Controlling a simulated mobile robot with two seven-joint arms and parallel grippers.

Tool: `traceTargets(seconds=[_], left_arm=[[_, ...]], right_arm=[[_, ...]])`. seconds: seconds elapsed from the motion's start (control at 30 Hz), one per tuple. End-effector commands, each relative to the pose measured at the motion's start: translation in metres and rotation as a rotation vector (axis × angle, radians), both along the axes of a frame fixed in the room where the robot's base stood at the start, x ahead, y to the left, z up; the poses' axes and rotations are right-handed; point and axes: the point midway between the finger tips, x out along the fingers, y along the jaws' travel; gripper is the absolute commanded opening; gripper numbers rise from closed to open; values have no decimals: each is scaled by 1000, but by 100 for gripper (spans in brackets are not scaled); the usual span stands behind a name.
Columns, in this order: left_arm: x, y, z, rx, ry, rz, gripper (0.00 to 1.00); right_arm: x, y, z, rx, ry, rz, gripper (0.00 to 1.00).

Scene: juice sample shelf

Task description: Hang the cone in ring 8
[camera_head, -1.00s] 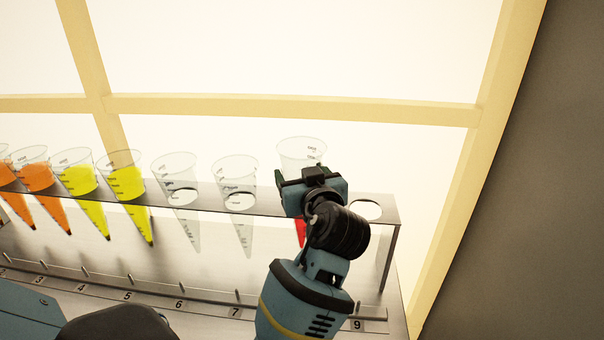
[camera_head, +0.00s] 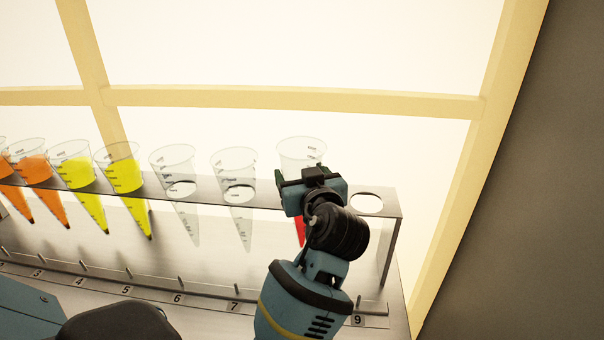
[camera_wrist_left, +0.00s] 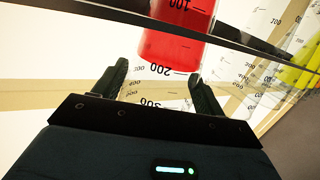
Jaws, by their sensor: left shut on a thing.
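The clear graduated cone with red liquid (camera_head: 302,150) stands upright at the position between rings 7 and 9. Its rim is above the shelf top and its red lower part shows below the plate. My left gripper (camera_head: 302,174) is shut on its upper part, just above the shelf. Ring 8 itself is hidden behind the gripper. In the left wrist view the cone's red part (camera_wrist_left: 178,45) lies between the two fingers and extends past the shelf edge. Whether the cone rests on the ring cannot be told. My right gripper is not in view.
The metal shelf (camera_head: 385,218) has an empty ring 9 (camera_head: 367,202) at its right end. Two empty clear cones (camera_head: 237,165) hang to the left, then yellow (camera_head: 124,175) and orange (camera_head: 36,170) ones. Numbered labels run along the base. A bright window is behind.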

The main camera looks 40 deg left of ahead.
Motion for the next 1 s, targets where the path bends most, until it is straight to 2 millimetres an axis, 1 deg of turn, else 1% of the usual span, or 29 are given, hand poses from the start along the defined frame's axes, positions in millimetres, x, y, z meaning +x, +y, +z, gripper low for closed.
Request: traceTargets(seconds=[0.33, 0.77, 1.0], left_arm=[[0, 0, -2, 1, -3, 0, 38], [0, 0, -2, 2, -3, -1, 38], [0, 0, -6, 1, -2, -1, 38]], right_arm=[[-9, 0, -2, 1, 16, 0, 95], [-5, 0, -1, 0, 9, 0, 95], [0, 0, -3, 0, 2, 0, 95]])
